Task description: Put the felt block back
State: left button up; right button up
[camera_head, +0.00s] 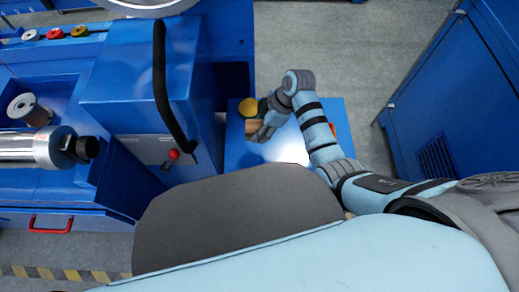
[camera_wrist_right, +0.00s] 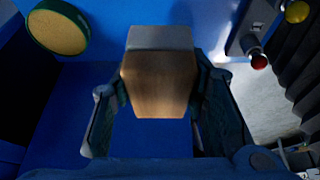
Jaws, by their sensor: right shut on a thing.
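The felt block (camera_wrist_right: 158,82) shows large in the right wrist view, with a tan, wood-like body and a grey layer along its upper edge. My right gripper (camera_wrist_right: 155,98) is shut on it, one finger at each side. In the head view the block (camera_head: 253,127) is small and partly hidden by my right gripper (camera_head: 259,130), over the left part of a blue surface. A round yellow pad with a green rim (camera_head: 248,107) is just beyond the block; it also shows at upper left in the wrist view (camera_wrist_right: 58,32). My left gripper is not in view.
A tall blue machine housing (camera_head: 125,85) with a black handle and a red knob (camera_head: 174,154) stands left of the blue surface (camera_head: 235,150). A reel (camera_head: 28,108) and a metal cylinder (camera_head: 28,149) are farther left. A blue cabinet (camera_head: 455,95) stands right, across grey floor.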

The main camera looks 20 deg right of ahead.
aim_at(255, 149)
notch_tip(255, 149, down, 10)
jog(key=b, duration=0.4)
jog(key=shift+s+f, duration=0.1)
jog(key=shift+f, duration=0.1)
jog(key=shift+r, duration=0.15)
jog(key=o, duration=1.2)
pick_arm(q)
jog(key=f, duration=0.1)
jog(key=a+f, duration=0.1)
jog(key=f, duration=0.1)
jog(key=a+f, duration=0.1)
jog(key=f, duration=0.1)
jog(key=shift+w, duration=0.1)
pick_arm(e)
jog(key=p+v, duration=0.4)
jog(key=v, duration=0.4)
jog(key=shift+a+p, duration=0.15)
jog(key=shift+p, duration=0.15)
pick_arm(q)
notch_tip(255, 149, up, 6)
jog(key=s+d+p, duration=0.1)
jog(key=d, duration=0.1)
jog(key=shift+s+d+f, duration=0.15)
pick_arm(e)
jog(key=v, duration=0.4)
